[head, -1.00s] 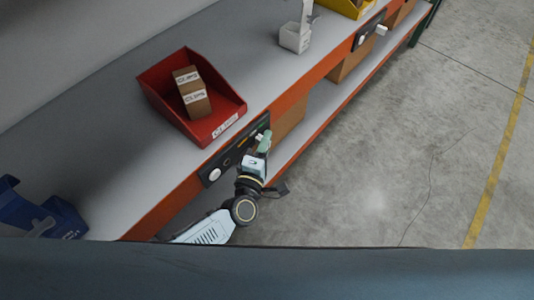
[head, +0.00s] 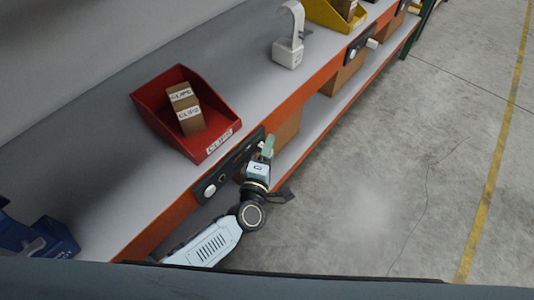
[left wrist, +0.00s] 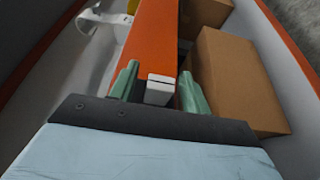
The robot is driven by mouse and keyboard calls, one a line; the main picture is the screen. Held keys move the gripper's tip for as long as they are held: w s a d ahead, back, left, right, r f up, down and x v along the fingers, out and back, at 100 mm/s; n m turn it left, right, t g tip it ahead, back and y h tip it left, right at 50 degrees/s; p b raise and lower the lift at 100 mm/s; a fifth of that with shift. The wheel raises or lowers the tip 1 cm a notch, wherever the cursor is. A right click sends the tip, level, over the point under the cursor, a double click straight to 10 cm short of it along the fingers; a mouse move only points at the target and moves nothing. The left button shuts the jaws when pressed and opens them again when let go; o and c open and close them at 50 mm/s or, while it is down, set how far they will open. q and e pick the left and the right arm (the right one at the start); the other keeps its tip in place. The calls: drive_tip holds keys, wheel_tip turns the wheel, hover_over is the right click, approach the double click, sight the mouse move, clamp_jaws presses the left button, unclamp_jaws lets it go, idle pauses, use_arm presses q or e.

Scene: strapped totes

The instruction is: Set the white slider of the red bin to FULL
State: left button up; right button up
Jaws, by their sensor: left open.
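The red bin (head: 205,150) stands on the grey shelf top in the head view with brown boxes in it. Below it, a black panel (head: 228,170) is fixed to the orange shelf edge, with a round white knob (head: 208,190) at its left end. My left gripper (head: 267,148) is at the panel's right end. Its green fingers (left wrist: 160,88) are open in the left wrist view. The white slider (left wrist: 159,91) shows between them, with gaps visible on both sides. In the head view the fingers largely hide the slider. Its scale marks cannot be read. My right gripper is not in view.
A white stand (head: 288,54) and a yellow bin (head: 325,14) stand farther along the shelf, with another black panel (head: 359,44) on its edge. A blue bin (head: 45,236) is at lower left. Cardboard boxes (left wrist: 235,80) sit on the lower shelf. The floor to the right is clear.

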use_arm(q)
drive_tip(key=v, duration=1.3)
drive_tip(key=shift+s+p, duration=0.15)
drive_tip(key=shift+p, duration=0.2)
drive_tip(key=s+a+f+m+g, duration=0.3)
drive_tip(key=f+m, duration=0.1)
drive_tip(key=f, duration=0.4)
drive_tip(key=s+a+f+m+g, duration=0.3)
drive_tip(key=f+m, duration=0.1)
drive_tip(key=f, duration=0.4)
drive_tip(key=s+a+f+m+g, duration=0.2)
drive_tip(key=s+a+f+m, duration=0.15)
drive_tip(key=f, duration=0.45)
drive_tip(key=s+a+f+m+g+y, duration=0.1)
drive_tip(key=s+a+f+m+g, duration=0.1)
drive_tip(key=s, duration=0.5)
drive_tip(key=s+a+f+m+g+y, duration=0.1)
drive_tip(key=s+a+f+m+g, duration=0.1)
drive_tip(key=s, duration=0.5)
drive_tip(key=s+a+f+m+g+y, duration=0.2)
drive_tip(key=s+a+f+g, duration=0.2)
drive_tip(key=s+a+f, duration=0.2)
drive_tip(key=shift+s+f+g, duration=0.3)
drive_tip(key=shift+s+f, duration=0.4)
drive_tip(key=shift+f, duration=0.1)
drive_tip(key=shift+w, duration=0.1)
